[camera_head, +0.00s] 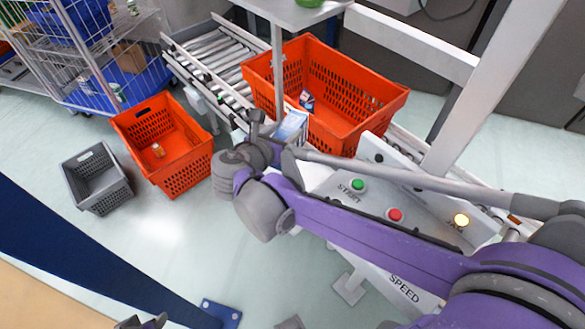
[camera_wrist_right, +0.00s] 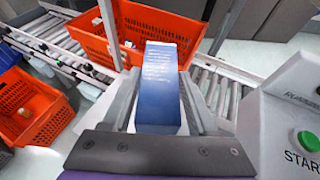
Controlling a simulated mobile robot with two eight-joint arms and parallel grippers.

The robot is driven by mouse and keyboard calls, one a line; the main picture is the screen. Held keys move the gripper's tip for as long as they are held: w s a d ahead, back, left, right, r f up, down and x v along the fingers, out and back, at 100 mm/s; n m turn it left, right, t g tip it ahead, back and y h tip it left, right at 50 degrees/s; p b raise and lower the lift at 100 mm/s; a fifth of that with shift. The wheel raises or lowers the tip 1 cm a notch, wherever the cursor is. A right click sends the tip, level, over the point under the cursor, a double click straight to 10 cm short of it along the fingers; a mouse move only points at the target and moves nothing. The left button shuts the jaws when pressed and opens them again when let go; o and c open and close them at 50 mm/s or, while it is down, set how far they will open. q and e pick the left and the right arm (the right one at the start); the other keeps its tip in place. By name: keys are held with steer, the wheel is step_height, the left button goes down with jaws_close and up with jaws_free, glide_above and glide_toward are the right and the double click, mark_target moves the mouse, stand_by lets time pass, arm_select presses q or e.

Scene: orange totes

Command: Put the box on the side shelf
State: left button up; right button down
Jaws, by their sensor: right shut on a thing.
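The box (camera_head: 293,126) is blue and white and upright in the fingers of my right gripper (camera_head: 268,138). In the right wrist view the box (camera_wrist_right: 160,85) stands between the two grey fingers, which are shut on it. The box is held near the front side of a large orange tote (camera_head: 375,108) on a roller conveyor. A raised grey shelf-like surface (camera_head: 285,12) on a post is at the top of the head view; I cannot tell whether it is the side shelf. A dark tip of my left gripper (camera_head: 142,322) shows at the bottom edge, mostly cut off.
The large tote holds a small dark item (camera_head: 307,100). Another orange tote (camera_head: 190,165) and a grey crate (camera_head: 97,180) stand on the floor at left. A control panel with START button (camera_head: 357,184) lies beneath my right arm. A wire cart (camera_head: 85,60) stands at upper left.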

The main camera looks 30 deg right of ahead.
mark_target(285, 163)
steer(key=f, duration=0.2)
steer(key=f+b, duration=0.2)
steer(key=f, duration=0.1)
steer(key=shift+s+a+f, duration=0.3)
steer(key=shift+a, duration=0.05)
arm_select(q)
step_height(285, 163, down, 6)
steer(key=b, duration=0.2)
steer(key=shift+s+a+f, duration=0.15)
steer(key=shift+s+a, duration=0.05)
steer(key=shift+s, duration=0.2)
arm_select(e)
step_height(285, 163, down, 10)
steer(key=shift+w+r, duration=0.15)
steer(key=shift+r, duration=0.05)
steer(key=shift+d, duration=0.15)
steer(key=shift+f+b, duration=0.2)
steer(key=shift+b, duration=0.15)
arm_select(q)
steer(key=shift+f, duration=0.15)
arm_select(e)
steer(key=shift+c, duration=0.9)
jaws_free()
steer(key=shift+r, duration=0.15)
arm_select(q)
steer(key=shift+r+p, duration=0.9)
steer(key=shift+r, duration=0.05)
arm_select(e)
steer(key=v, duration=1.2)
